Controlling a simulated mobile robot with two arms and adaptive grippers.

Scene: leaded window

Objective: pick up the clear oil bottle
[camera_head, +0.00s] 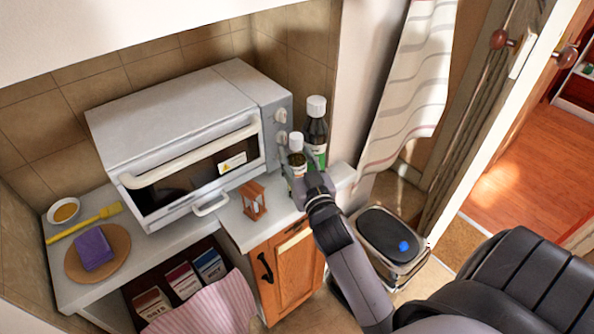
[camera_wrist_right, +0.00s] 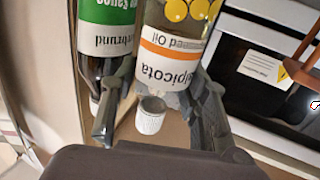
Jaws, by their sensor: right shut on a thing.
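The clear oil bottle (camera_wrist_right: 172,60) shows in the right wrist view, upside down in the picture, with a white label and an orange stripe. A white cap (camera_wrist_right: 151,115) shows below its label. In the head view the bottle (camera_head: 298,160) is partly hidden behind my right gripper (camera_head: 312,184). The gripper's fingers (camera_wrist_right: 165,100) are on both sides of the bottle and shut on it. I cannot tell whether its base touches the counter. My left gripper is not in view.
A dark bottle with a green label (camera_head: 317,128) stands close behind, near one finger. A white toaster oven (camera_head: 185,115) is at left. A wooden hourglass (camera_head: 253,200) stands on the counter (camera_head: 232,232). A bin (camera_head: 388,240) is on the floor at right.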

